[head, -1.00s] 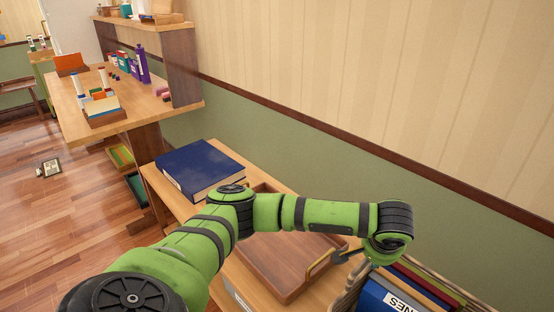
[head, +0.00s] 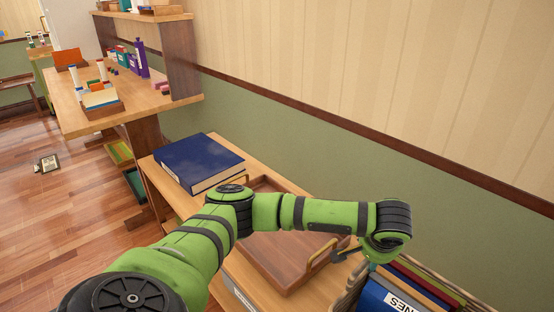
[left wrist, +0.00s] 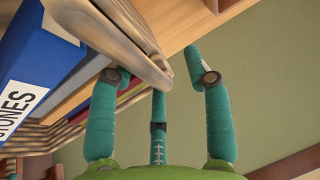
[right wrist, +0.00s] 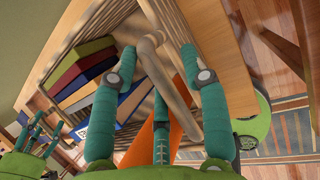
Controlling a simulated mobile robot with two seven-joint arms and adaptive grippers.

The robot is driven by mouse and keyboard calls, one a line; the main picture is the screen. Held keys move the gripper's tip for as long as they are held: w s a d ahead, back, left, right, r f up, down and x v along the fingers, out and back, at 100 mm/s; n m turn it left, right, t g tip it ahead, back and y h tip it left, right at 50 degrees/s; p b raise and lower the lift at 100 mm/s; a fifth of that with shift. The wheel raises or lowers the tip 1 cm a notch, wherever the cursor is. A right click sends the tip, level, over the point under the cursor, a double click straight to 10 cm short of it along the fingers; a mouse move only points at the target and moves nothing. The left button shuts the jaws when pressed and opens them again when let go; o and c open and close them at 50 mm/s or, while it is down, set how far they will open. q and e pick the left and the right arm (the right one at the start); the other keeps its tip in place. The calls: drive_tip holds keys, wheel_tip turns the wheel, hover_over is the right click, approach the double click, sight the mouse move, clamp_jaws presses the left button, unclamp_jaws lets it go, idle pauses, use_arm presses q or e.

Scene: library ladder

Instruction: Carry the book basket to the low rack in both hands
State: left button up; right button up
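The book basket, with slatted sides (head: 350,292), is cut off at the bottom right of the head view. Books stand in it, including a blue one (head: 385,298) lettered "NES". In the left wrist view its pale rim or handle (left wrist: 120,42) reaches between the spread fingers of my left gripper (left wrist: 157,65). In the right wrist view a pale handle bar (right wrist: 152,62) lies between the spread fingers of my right gripper (right wrist: 158,62). Neither gripper looks closed; contact is unclear. My right gripper is outside the head view. I cannot identify the low rack for certain.
A low wooden unit (head: 262,172) along the wall bears a large blue book (head: 200,160) and a wooden tray (head: 275,262) with a brass-coloured handle. Beyond it is a desk (head: 75,115) with small items. Open floor (head: 70,215) lies to the left.

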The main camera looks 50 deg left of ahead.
use_arm(q)
drive_tip(key=shift+d+r, duration=0.1)
drive_tip(key=shift+d, duration=0.05)
use_arm(e)
drive_tip(key=shift+a+r, duration=0.1)
drive_tip(key=shift+a, duration=0.05)
use_arm(q)
drive_tip(key=shift+d+r, duration=0.1)
drive_tip(key=shift+r, duration=0.1)
use_arm(e)
drive_tip(key=shift+a, duration=0.1)
drive_tip(key=shift+r, duration=0.15)
use_arm(q)
drive_tip(key=v, duration=1.1)
drive_tip(key=shift+s+r, duration=0.25)
use_arm(e)
drive_tip(key=v, duration=1.1)
drive_tip(key=shift+s+r, duration=0.2)
drive_tip(key=shift+r, duration=0.1)
